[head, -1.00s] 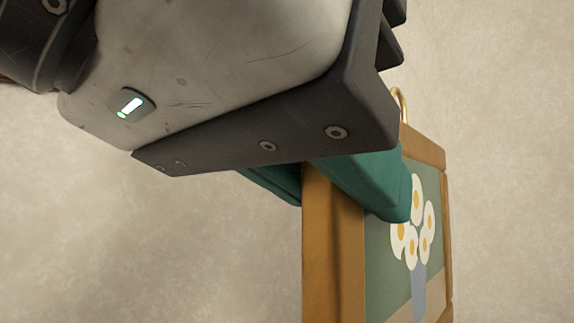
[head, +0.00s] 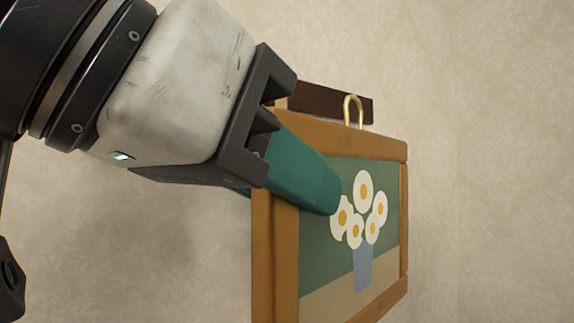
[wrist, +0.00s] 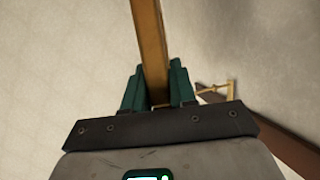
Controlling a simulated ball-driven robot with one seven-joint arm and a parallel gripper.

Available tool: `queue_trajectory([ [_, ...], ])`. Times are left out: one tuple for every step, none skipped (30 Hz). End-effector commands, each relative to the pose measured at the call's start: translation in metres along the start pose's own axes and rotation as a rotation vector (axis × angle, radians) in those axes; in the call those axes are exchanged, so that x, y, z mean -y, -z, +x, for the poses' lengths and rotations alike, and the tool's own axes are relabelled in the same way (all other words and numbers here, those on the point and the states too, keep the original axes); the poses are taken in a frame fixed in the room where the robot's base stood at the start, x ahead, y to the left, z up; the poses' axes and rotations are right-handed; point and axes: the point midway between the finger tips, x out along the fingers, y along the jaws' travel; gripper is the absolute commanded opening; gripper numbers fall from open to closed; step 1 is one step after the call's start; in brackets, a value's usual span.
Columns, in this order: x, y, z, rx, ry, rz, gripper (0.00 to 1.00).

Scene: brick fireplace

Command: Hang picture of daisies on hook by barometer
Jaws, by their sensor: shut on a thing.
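The picture of daisies (head: 362,242) has a wooden frame, a green and beige ground and white flowers in a blue vase. My gripper (head: 292,180) is shut on the left side of its frame, one teal finger across the front. In the wrist view, my gripper (wrist: 156,88) has the frame's wooden edge (wrist: 150,45) between its fingers. A brass loop (head: 352,108) stands at the picture's top edge, in front of a dark brown board (head: 320,98). I cannot tell whether it belongs to the picture or the board. The barometer is not in view.
The plain beige wall (head: 500,150) fills the background, with free room right of the picture. In the wrist view, a dark brown strip (wrist: 285,138) runs along the lower right, with a small golden piece (wrist: 216,88) beside it.

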Motion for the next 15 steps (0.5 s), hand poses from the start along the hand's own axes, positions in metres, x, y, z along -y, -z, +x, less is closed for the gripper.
queue_trajectory([
  [0.003,0.002,0.0,-0.001,0.0,0.0,0.0],
  [0.004,0.002,0.001,-0.001,0.0,0.0,0.0],
  [0.006,0.002,0.001,-0.001,0.0,0.0,0.0],
  [0.008,0.002,0.002,-0.001,0.0,0.0,0.0],
  [0.009,0.002,0.002,-0.001,0.0,0.0,0.0],
  [0.012,0.002,0.002,-0.001,0.0,0.0,0.0],
  [0.013,0.002,0.003,-0.001,0.001,0.0,0.0],
  [0.015,0.002,0.003,-0.002,0.0,0.0,0.0],
  [0.017,0.002,0.004,-0.002,0.0,0.0,0.0],
  [0.018,0.002,0.004,-0.002,-0.001,0.0,0.0],
  [0.02,0.002,0.005,-0.002,-0.001,0.0,0.0],
  [0.022,0.002,0.005,-0.002,-0.001,0.0,0.0],
  [0.024,0.002,0.005,-0.002,0.0,-0.001,0.0],
  [0.025,0.002,0.005,-0.002,0.0,-0.001,0.0],
  [0.027,0.002,0.006,-0.001,0.0,-0.001,0.0],
])
